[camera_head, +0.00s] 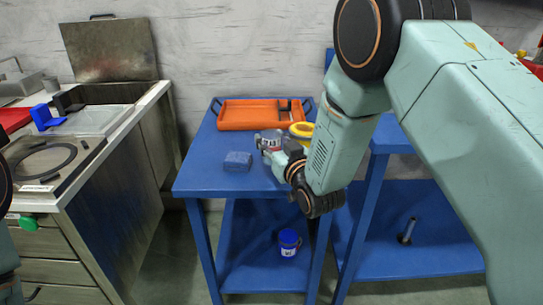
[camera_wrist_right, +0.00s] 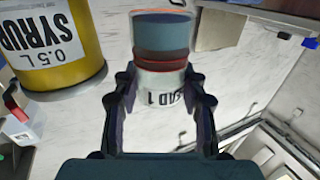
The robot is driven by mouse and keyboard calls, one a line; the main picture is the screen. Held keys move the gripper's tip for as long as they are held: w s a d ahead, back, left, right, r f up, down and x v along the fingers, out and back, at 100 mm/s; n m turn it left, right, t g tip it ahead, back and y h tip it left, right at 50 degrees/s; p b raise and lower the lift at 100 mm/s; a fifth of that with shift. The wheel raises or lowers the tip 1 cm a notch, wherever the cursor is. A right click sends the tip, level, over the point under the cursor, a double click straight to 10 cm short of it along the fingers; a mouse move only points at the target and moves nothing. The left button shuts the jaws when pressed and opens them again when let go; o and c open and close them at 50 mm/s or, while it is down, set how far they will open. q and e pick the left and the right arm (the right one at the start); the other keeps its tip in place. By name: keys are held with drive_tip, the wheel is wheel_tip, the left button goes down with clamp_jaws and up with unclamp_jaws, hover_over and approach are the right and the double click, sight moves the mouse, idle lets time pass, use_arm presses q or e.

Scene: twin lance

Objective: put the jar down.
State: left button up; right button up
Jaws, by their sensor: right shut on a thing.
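My right gripper (camera_head: 277,148) is over the blue table, its arm coming in from the right. It is shut on a jar (camera_head: 268,138). In the right wrist view the jar (camera_wrist_right: 163,45) sits between the two fingers (camera_wrist_right: 163,95). It has a dark blue-grey upper part, a red band and a pale label with partly readable black lettering. The head view does not show clearly whether the jar touches the table. My left gripper is not in view.
A yellow syrup can (camera_wrist_right: 60,50) is close in the wrist view. The front left tabletop is clear.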

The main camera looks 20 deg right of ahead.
wheel_tip(320, 180, down, 3)
drive_tip(key=shift+s+f+b, duration=0.1)
drive_tip(key=shift+b, duration=0.55)
drive_tip(key=shift+f, duration=0.25)
drive_tip(key=shift+r, duration=0.1)
drive_tip(key=o, duration=1.1)
drive_tip(key=shift+o, duration=0.2)
